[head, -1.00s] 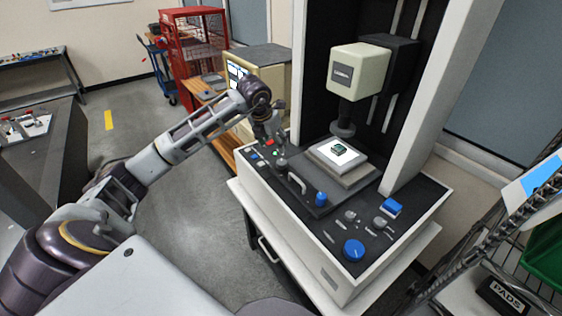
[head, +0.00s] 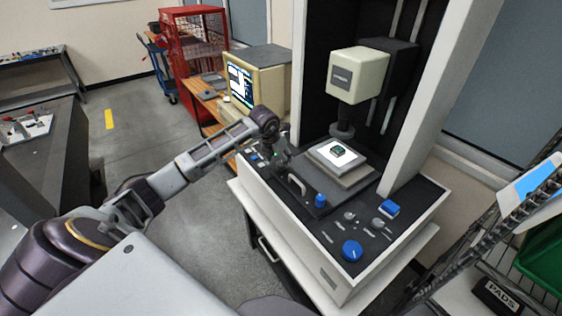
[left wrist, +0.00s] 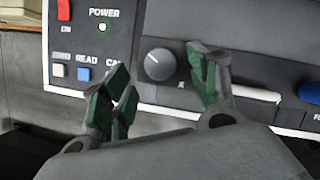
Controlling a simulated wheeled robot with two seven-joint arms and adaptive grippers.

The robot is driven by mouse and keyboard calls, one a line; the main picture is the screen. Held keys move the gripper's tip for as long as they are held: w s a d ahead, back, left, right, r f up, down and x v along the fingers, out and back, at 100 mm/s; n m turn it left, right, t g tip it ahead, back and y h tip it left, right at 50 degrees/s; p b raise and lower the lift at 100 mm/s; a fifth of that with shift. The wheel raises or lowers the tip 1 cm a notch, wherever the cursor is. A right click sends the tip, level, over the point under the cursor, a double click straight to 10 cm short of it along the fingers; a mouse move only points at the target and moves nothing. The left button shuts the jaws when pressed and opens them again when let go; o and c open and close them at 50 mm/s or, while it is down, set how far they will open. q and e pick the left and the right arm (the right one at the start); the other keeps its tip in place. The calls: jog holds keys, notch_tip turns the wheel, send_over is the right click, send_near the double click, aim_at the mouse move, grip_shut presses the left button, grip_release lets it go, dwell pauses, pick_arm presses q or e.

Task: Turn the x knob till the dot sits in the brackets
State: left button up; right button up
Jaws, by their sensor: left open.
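The x knob (left wrist: 158,64) is a round dark grey knob with a pale mark, on the machine's dark panel in the left wrist view. My left gripper (left wrist: 162,90) is open, its green-padded fingers spread to the left and right of the knob and nearer the camera. I see no clear contact with the knob. In the head view my left gripper (head: 280,158) is over the panel's left part and covers the knob. The monitor (head: 240,82) is lit at the back, but its dot and brackets are too small to make out. My right gripper is not in view.
A pale bar handle (head: 297,185) and a blue knob (head: 320,201) sit right of the x knob. A large blue knob (head: 352,250) is at the front. The power lamp (left wrist: 102,28) and blue read button (left wrist: 84,74) are to the left. The measuring head (head: 357,73) hangs over the stage.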

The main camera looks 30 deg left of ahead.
aim_at(281, 163)
pick_arm(q)
jog(key=shift+p+x, duration=0.3)
jog(key=shift+x, duration=1.7)
jog(key=c, duration=1)
